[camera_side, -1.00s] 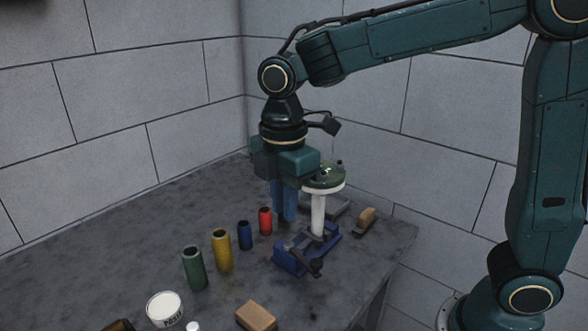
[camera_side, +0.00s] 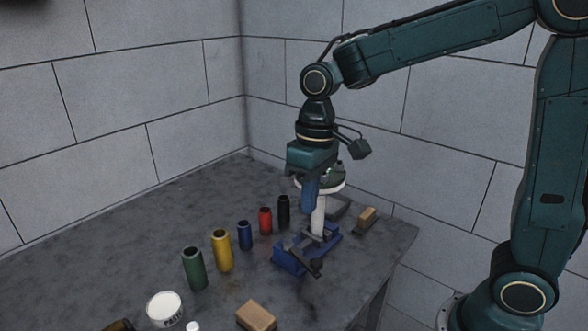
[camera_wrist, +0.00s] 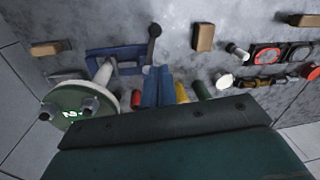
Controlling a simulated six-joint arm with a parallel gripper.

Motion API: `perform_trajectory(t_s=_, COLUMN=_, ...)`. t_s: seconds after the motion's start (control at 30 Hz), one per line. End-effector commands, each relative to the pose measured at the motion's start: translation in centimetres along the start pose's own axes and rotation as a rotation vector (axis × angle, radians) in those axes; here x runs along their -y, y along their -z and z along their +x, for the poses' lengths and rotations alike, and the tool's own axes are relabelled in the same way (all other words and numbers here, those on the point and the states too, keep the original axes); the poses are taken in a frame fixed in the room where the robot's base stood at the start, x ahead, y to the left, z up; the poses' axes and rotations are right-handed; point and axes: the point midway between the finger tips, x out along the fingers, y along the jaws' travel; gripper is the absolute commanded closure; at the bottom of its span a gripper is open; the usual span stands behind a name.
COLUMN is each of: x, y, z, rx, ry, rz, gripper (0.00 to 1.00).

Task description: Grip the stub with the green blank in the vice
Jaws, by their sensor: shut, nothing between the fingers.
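The white stub (camera_side: 319,216) stands upright in the blue vice (camera_side: 291,259), its foot at the jaws. The green blank (camera_side: 337,173) lies on the stub's white flange at the top. In the wrist view the stub (camera_wrist: 104,72), green blank (camera_wrist: 68,106) and vice (camera_wrist: 129,54) are left of my fingers. My gripper (camera_side: 309,211) points down with its blue fingers together and empty. In the side view it overlaps the flange's left part and the stub's upper left edge. In the wrist view its fingers (camera_wrist: 158,70) are apart from the stub.
Green (camera_side: 194,268), yellow (camera_side: 222,250), blue (camera_side: 245,235), red (camera_side: 265,221) and black (camera_side: 284,211) cylinders stand in a row left of the vice. A brown block (camera_side: 256,316) and a white tub (camera_side: 165,308) are near the front. A wooden-handled brush (camera_side: 366,218) lies right of the vice.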

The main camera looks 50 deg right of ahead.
Motion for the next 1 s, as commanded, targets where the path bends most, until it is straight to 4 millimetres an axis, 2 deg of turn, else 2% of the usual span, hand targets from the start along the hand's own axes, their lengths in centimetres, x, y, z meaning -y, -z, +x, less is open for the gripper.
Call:
perform_trajectory(t_s=0.5, x=-2.8, y=-1.8, z=0.6, rx=0.010, ry=0.083, rz=0.795, gripper=1.00)
perform_trajectory(t_s=1.0, x=-4.6, y=-3.6, z=1.0, rx=0.076, ry=0.172, rz=1.559, gripper=1.00)
